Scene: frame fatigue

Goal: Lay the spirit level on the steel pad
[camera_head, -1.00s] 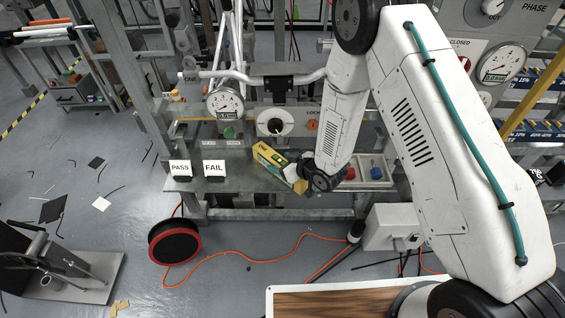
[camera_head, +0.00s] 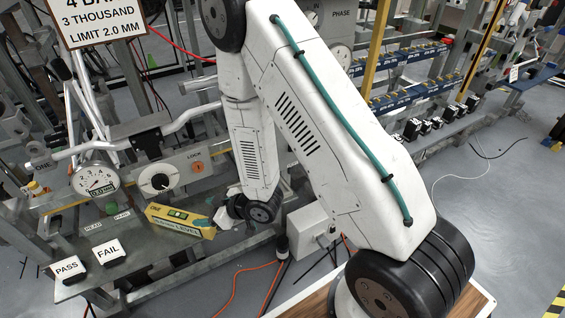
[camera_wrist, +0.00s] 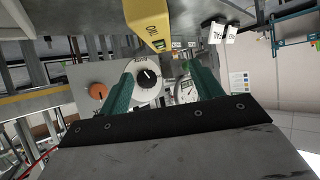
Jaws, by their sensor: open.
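The spirit level is a yellow, box-like bar (camera_head: 178,221) with a green vial window. In the head view it lies on the grey metal bench, left of my gripper (camera_head: 222,214), whose teal fingers are partly hidden by my wrist. In the wrist view my gripper (camera_wrist: 160,74) is open, with nothing between its two teal fingers. The level's yellow end (camera_wrist: 148,20) shows at the top there, outside the fingers. I cannot pick out a separate steel pad; bare grey bench top (camera_head: 150,252) shows in front of the level.
PASS (camera_head: 68,268) and FAIL (camera_head: 109,251) signs stand at the bench's left end. A round dial gauge (camera_head: 96,181) and a panel with a black knob (camera_head: 156,183) rise behind. A pale box (camera_head: 312,228) and an orange cable (camera_head: 240,288) are beyond the bench's right side.

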